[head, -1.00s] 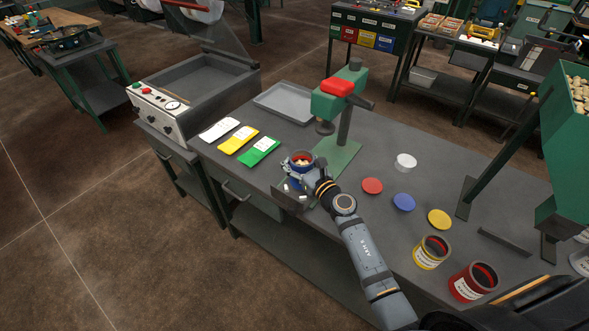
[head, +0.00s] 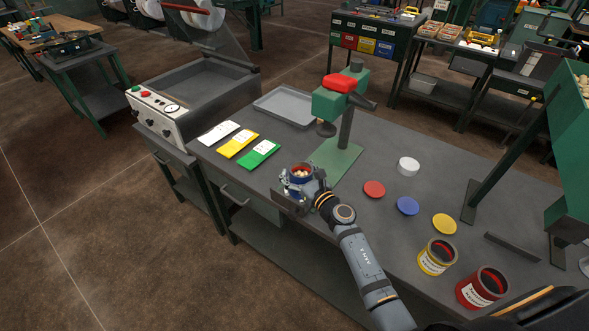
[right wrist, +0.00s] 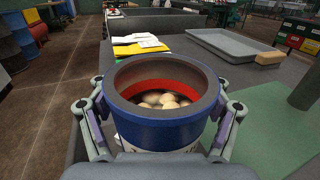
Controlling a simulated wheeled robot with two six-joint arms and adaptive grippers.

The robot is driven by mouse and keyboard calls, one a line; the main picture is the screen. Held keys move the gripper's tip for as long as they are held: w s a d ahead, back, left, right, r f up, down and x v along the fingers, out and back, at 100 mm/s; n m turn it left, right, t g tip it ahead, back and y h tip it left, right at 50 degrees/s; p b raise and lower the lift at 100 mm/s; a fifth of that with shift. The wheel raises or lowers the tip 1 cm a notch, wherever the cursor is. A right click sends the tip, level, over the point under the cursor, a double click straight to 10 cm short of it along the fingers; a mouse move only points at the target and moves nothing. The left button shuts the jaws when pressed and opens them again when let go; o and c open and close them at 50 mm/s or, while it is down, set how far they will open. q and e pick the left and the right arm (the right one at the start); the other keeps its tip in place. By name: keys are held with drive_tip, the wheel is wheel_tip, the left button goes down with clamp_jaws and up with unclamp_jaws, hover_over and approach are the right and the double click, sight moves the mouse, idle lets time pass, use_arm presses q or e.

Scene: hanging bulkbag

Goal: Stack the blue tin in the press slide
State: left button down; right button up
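The blue tin (head: 301,178), open at the top with pale round pieces inside and a red inner band, is held upright by my right gripper (head: 294,188) near the table's front edge. In the right wrist view, the blue tin (right wrist: 160,130) fills the middle, with a finger of my right gripper (right wrist: 163,120) against each side. Its underside is hidden, so I cannot tell whether it touches the table. The green press (head: 340,97) with a red top stands just behind, its green base plate (head: 337,158) to the right of the tin. My left gripper is not in view.
White, yellow and green packets (head: 238,144) lie left of the tin, and a grey tray (head: 287,107) lies behind. Red, blue and yellow lids (head: 407,206) and a white lid (head: 409,166) lie right. Yellow (head: 436,258) and red (head: 481,288) tins stand at the front right.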

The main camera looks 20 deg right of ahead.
drive_tip(key=shift+o, duration=0.6)
drive_tip(key=shift+r, duration=0.2)
drive_tip(key=shift+s+p, duration=0.25)
drive_tip(key=shift+p, duration=0.1)
drive_tip(key=b+v, duration=0.3)
drive_tip(key=v, duration=0.7)
drive_tip(key=shift+s+d, duration=0.2)
drive_tip(key=shift+s, duration=0.15)
drive_tip(key=shift+s+d+r+b, duration=0.1)
drive_tip(key=shift+s+r+b, duration=0.05)
drive_tip(key=shift+s+b, duration=0.2)
